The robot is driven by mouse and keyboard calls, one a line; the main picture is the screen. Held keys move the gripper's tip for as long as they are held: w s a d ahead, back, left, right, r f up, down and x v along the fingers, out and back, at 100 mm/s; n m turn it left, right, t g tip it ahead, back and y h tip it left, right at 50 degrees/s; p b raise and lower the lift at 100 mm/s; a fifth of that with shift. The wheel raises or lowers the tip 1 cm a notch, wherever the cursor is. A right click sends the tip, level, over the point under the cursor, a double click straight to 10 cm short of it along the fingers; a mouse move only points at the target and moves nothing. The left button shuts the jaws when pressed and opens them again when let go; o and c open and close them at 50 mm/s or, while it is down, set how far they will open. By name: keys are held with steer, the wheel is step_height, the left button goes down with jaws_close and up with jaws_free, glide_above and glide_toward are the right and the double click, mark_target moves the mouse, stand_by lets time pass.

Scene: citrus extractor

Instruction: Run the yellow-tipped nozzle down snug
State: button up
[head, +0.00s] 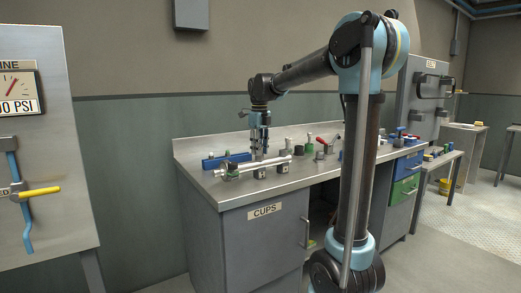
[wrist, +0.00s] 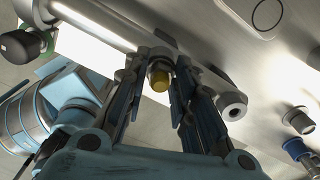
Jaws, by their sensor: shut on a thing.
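The yellow-tipped nozzle (wrist: 159,79) shows in the wrist view between the two fingers of my gripper (wrist: 162,72). The fingers are shut on it, and its yellow end faces the camera. In the head view my gripper (head: 259,146) points down over the silver manifold bar (head: 268,164) on the bench. The bar (wrist: 95,22) also runs across the upper left of the wrist view, close to the nozzle. The nozzle's lower end and its seat are hidden, so I cannot tell how deep it sits.
A green-ended fitting (wrist: 20,46) and a grey hollow-ended fitting (wrist: 232,105) flank my fingers. A blue block (head: 226,160) stands behind the bar on the bench (head: 218,192). Green, black and red-handled items (head: 322,141) stand to the right. The front bench strip is mostly clear.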

steer(key=shift+f+m, duration=0.15)
steer(key=shift+m, duration=0.25)
steer(key=shift+m, duration=0.8)
steer(key=o, duration=0.6)
steer(key=shift+w+f, duration=0.3)
steer(key=shift+w, duration=0.15)
steer(key=shift+s+r, duration=0.25)
steer(key=shift+s, duration=0.05)
steer(key=shift+n, duration=0.9)
